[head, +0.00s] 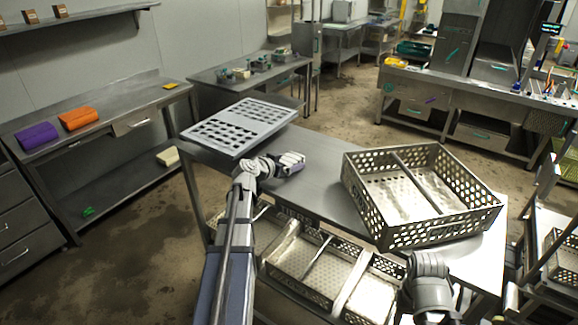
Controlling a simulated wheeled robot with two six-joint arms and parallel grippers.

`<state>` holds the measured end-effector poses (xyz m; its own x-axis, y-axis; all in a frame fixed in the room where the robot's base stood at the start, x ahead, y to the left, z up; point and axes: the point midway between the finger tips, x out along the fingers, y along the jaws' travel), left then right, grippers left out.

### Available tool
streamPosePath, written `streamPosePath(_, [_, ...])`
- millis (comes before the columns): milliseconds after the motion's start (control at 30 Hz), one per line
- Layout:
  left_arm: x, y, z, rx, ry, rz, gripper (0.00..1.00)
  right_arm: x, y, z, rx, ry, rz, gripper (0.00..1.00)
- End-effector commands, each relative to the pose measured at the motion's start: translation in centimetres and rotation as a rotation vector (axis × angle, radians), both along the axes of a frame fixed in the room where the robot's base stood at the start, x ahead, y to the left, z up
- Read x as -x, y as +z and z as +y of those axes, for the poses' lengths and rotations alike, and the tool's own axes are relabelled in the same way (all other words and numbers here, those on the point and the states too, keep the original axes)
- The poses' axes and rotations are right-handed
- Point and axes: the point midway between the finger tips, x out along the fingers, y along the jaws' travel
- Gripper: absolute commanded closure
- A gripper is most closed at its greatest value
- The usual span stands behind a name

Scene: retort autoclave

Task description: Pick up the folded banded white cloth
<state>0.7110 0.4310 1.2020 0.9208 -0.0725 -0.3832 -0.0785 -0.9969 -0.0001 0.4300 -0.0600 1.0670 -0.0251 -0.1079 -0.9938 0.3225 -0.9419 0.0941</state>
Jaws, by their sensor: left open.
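My left gripper (288,164) is over the near steel table, just right of the perforated tray. It is open, but its fingers are small and hard to make out. A pale, dark-striped shape lies right at its fingers; I cannot tell whether this is the folded banded white cloth or part of the gripper. No other clearly banded white cloth shows. Part of my right arm shows at the bottom right, but its gripper is not in view.
A perforated tray (240,124) lies at the table's left end. A divided steel basket (443,234) stands on its right. More baskets (300,279) sit below.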

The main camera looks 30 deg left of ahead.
Motion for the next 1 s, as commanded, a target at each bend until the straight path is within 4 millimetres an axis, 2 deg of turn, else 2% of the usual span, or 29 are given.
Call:
streamPosePath(133, [0.09, 0.08, -0.01, 0.0, 0.0, 0.0, 0.02, 0.01, 0.08, 0.01, 0.0, 0.0, 0.0, 0.5])
streamPosePath(767, [0.1, 0.08, -0.02, 0.0, 0.0, 0.0, 0.73, 0.0, 0.08, 0.0, 0.0, 0.0, 0.0, 0.5])
streamPosePath(1000, [0.08, 0.15, -0.04, 0.0, 0.0, 0.0, 0.73, 0.0, 0.14, 0.0, 0.0, 0.0, 0.0, 0.5])
